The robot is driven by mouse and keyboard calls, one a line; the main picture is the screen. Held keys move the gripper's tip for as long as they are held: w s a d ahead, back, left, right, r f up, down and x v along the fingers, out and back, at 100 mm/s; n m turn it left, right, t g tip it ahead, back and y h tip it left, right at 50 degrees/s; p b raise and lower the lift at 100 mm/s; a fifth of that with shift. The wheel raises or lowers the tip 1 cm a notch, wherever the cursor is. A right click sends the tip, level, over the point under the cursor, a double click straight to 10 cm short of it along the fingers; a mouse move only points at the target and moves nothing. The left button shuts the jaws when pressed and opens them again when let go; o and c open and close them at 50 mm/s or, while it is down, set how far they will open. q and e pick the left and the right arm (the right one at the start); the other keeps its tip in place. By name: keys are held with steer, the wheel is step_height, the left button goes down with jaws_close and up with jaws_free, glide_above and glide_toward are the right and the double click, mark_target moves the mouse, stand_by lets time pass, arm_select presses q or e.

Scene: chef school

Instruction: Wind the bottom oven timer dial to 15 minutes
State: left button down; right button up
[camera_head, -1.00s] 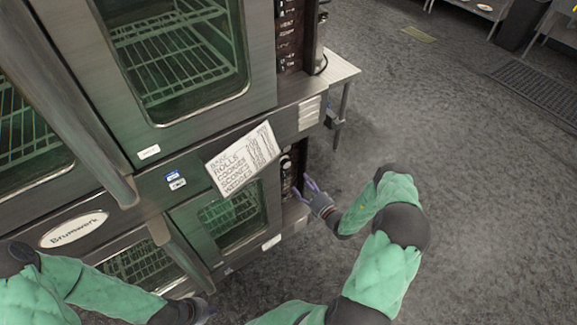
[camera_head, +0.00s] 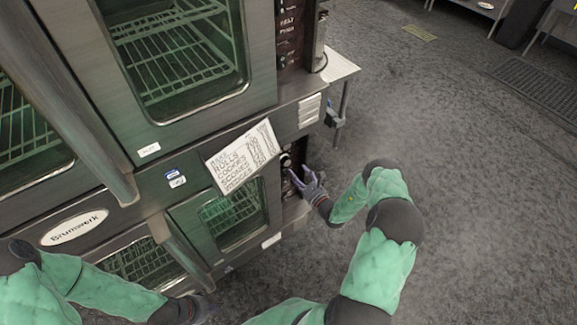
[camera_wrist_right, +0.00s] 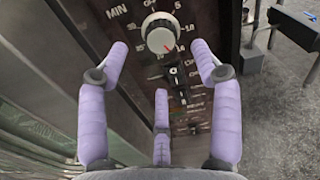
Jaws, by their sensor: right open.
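The bottom oven's timer dial (camera_wrist_right: 161,32) is a pale round knob with a red pointer mark, on a brown panel with white minute markings in the right wrist view. My right gripper (camera_wrist_right: 163,62) is open, its purple fingers spread on both sides below the dial, apart from it. In the head view my right gripper (camera_head: 304,180) is at the lower oven's control panel (camera_head: 290,165). The dial itself is too small to make out there. My left gripper (camera_head: 203,310) is low at the bottom edge, by the lower oven door, and its jaws are mostly hidden.
A white paper sign (camera_head: 243,156) hangs between the upper and lower ovens, close to the panel. The lower oven door handle (camera_head: 185,245) sticks out to the left. A metal table (camera_head: 341,70) stands behind. The grey floor (camera_head: 480,200) to the right is clear.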

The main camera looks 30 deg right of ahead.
mark_target(287, 163)
steer(key=w, duration=0.2)
steer(key=w+b, duration=0.1)
steer(key=w, duration=0.3)
steer(key=shift+w+a+b, duration=0.25)
steer(key=shift+w+b, duration=0.05)
steer(key=shift+w, duration=0.05)
steer(key=c, duration=1.1)
steer(key=shift+c, duration=0.2)
